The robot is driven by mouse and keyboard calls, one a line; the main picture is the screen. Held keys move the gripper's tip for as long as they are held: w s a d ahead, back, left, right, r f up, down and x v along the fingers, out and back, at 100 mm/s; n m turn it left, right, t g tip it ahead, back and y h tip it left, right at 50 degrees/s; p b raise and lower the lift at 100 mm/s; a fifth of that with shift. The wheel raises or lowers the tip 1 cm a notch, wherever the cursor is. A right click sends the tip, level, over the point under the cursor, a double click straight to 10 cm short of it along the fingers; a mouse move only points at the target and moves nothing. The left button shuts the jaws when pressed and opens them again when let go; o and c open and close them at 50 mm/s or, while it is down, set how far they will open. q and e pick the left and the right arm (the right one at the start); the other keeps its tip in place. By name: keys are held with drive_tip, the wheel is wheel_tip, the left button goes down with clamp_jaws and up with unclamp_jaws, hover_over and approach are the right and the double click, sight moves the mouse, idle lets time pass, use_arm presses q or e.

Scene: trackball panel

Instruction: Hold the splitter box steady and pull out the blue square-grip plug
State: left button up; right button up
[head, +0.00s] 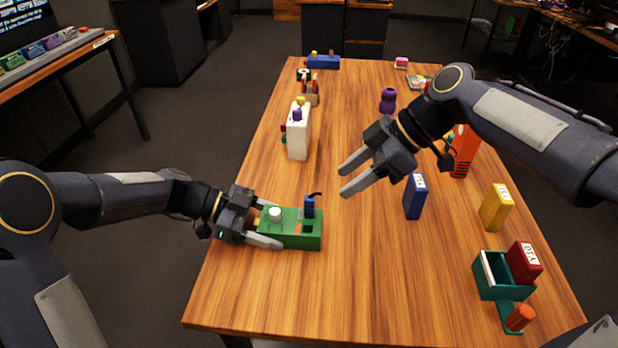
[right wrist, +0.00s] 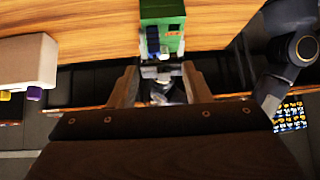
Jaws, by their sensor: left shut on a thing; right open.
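The green splitter box (head: 290,236) lies near the left edge of the wooden table. A blue plug (head: 309,207) with a dark cable stub stands upright in its top, beside an empty-looking dark socket. A white round knob (head: 274,213) is on the box's left part. My left gripper (head: 268,232) is shut on the left end of the box. My right gripper (head: 342,180) is open and empty, above the table to the right of and beyond the box. The box also shows at the top of the right wrist view (right wrist: 162,12), ahead of the open fingers (right wrist: 160,80).
A white block with a purple top (head: 298,135) stands behind the box. A blue labelled block (head: 414,197) and a yellow one (head: 496,207) stand to the right. A teal open container (head: 495,283) and red block (head: 524,262) are at front right. The front middle of the table is clear.

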sight(309, 197)
drive_tip(key=a+r+h, duration=0.3)
drive_tip(key=r+h, duration=0.1)
drive_tip(key=shift+m, duration=0.3)
drive_tip(key=x, duration=0.7)
drive_tip(key=w+x, duration=0.1)
drive_tip(key=x, duration=0.3)
drive_tip(key=shift+a+f, duration=0.2)
drive_tip(key=shift+f, duration=0.05)
clamp_jaws()
